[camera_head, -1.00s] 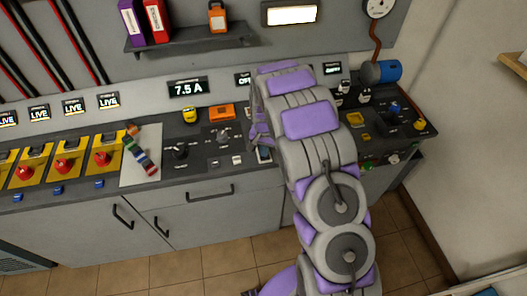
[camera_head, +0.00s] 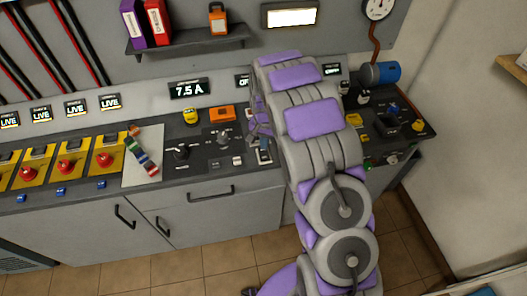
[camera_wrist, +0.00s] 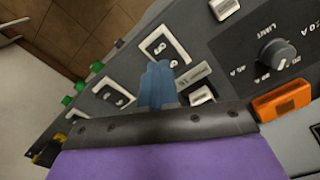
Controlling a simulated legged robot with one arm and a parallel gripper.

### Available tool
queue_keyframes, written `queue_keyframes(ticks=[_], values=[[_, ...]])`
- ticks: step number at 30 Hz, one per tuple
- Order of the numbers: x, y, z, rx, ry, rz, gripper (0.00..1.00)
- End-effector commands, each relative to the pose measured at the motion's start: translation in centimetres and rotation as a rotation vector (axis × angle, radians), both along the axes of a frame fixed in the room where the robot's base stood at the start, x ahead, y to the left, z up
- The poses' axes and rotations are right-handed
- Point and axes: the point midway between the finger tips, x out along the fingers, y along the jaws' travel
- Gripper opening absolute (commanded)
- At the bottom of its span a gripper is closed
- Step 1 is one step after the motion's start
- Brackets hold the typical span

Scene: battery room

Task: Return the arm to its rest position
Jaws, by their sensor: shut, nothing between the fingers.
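My arm rises from the bottom of the head view and reaches over the right part of the console (camera_head: 205,165). My gripper (camera_head: 262,132) shows beside the arm's far end, low over the console, largely hidden by the arm. In the wrist view, its purple body and dark edge bar (camera_wrist: 160,126) fill the bottom. My gripper is shut and holds nothing. A blue lever-like part (camera_wrist: 158,84) stands just beyond the bar, by a white-outlined switch marking. I cannot tell whether the gripper touches it.
An orange block (camera_head: 221,113) and a dark knob (camera_wrist: 277,55) are close by. Yellow bases with red switches (camera_head: 66,166) line the left. A shelf (camera_head: 190,40) hangs above. Tiled floor (camera_head: 180,266) is clear in front.

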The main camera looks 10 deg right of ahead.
Motion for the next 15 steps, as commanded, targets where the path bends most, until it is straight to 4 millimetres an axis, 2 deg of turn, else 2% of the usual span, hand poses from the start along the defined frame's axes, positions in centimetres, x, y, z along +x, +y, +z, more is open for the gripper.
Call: queue_keyframes(ticks=[6,15], values=[[0.1,0.0,1.6,-0.001,-0.003,0.000,0.00],[0.0,0.0,1.6,0.000,-0.002,0.000,0.00]])
